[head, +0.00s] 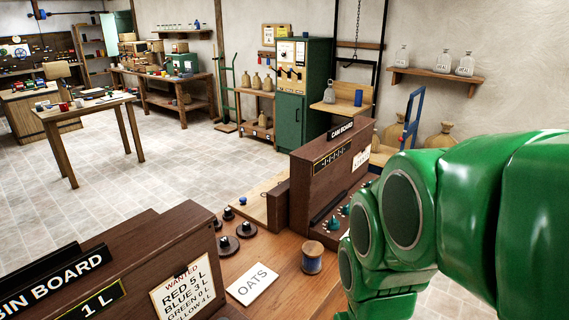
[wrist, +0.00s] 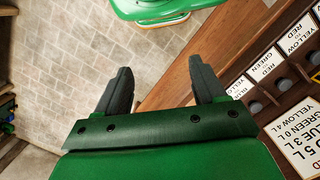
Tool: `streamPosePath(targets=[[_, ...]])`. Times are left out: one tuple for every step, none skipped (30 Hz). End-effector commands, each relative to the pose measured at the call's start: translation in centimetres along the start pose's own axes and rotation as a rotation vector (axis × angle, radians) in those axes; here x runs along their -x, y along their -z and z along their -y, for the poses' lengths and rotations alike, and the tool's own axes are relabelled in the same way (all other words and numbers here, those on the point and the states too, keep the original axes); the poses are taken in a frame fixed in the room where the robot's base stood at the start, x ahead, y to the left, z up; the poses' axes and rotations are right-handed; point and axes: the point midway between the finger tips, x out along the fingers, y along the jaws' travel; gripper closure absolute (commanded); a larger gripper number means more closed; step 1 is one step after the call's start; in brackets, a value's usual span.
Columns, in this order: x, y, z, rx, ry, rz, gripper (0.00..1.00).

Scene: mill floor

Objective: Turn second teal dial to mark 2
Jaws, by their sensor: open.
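Small teal dials sit low on the front of the dark wooden cam board (head: 309,188) in the head view. One teal dial (head: 333,223) is nearer, and another teal dial (head: 345,210) is just behind it. My green arm stands close to their right and may hide more of the board. The dial marks are too small to read. My gripper (wrist: 163,78) is open and empty in the wrist view, its two dark fingers apart over the floor and a wooden edge. No teal dial shows in the wrist view.
The bin board (head: 130,262) stands at the front left. Black knobs (head: 228,245), a thread spool (head: 312,257) and an OATS card (head: 252,284) lie on the bench between the boards. Labelled cards (wrist: 298,33) line a wooden board at the wrist view's right. Open floor lies left.

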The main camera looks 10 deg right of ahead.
Motion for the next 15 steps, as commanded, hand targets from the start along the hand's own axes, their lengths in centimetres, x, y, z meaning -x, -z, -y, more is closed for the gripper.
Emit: streamPosePath(targets=[[0.3,0.5,-0.1,0.003,-0.001,0.000,0.30],[0.5,0.9,-0.1,0.005,-0.001,-0.001,0.30],[0.9,1.6,-0.2,0.010,-0.002,-0.004,0.30],[1.3,2.2,-0.3,0.014,-0.003,-0.007,0.30],[1.7,2.8,-0.4,0.020,-0.004,-0.010,0.30],[2.2,3.7,-0.6,0.027,-0.005,-0.011,0.30],[2.6,4.3,-0.7,0.032,-0.006,-0.010,0.30],[2.9,5.1,-0.8,0.038,-0.007,-0.011,0.30],[3.5,6.0,-1.0,0.045,-0.008,-0.015,0.30],[3.9,6.8,-1.1,0.049,-0.009,-0.018,0.30],[4.3,7.4,-1.3,0.055,-0.010,-0.019,0.30],[4.7,8.4,-1.5,0.062,-0.011,-0.019,0.30],[5.0,9.1,-1.6,0.067,-0.012,-0.020,0.30],[5.3,9.9,-1.8,0.073,-0.014,-0.023,0.30],[5.8,10.8,-2.0,0.080,-0.015,-0.027,0.30]])
